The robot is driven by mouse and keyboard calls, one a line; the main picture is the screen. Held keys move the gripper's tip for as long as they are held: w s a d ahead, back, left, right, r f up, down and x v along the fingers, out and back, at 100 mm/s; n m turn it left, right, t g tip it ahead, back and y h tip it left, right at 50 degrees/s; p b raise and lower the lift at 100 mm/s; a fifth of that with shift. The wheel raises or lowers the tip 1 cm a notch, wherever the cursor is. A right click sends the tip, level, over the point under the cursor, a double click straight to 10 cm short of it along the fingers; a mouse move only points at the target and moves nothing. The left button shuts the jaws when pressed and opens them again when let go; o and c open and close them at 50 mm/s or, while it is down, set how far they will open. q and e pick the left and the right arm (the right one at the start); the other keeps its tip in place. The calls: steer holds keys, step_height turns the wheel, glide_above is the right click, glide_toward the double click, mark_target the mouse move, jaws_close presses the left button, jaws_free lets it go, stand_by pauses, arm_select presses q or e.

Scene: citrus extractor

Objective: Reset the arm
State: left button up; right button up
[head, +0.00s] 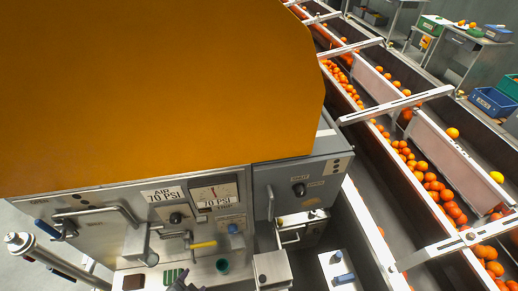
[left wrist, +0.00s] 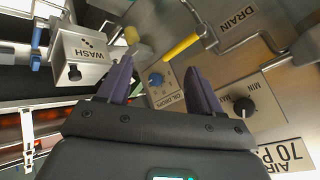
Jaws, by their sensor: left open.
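The fingers point at the metal panel near the blue OIL DROPS knob (left wrist: 156,80). I cannot tell how far the tips are from the panel. My right gripper is in neither view.
The citrus extractor's orange cover (head: 150,90) fills the upper left. Conveyors carry oranges (head: 420,166) at right.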

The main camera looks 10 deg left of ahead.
arm_select(q)
steer(key=s+d+r+n+g+h, duration=0.1)
steer(key=s+d+r+n+g, duration=0.1)
steer(key=s+r+n+g, duration=0.45)
step_height(320, 180, up, 24)
steer(key=s+t+p, duration=0.1)
steer(key=p, duration=2.3)
steer(key=shift+s+r+m+t, duration=0.15)
steer(key=shift+r+m+t, duration=0.05)
steer(key=shift+m+t, duration=0.2)
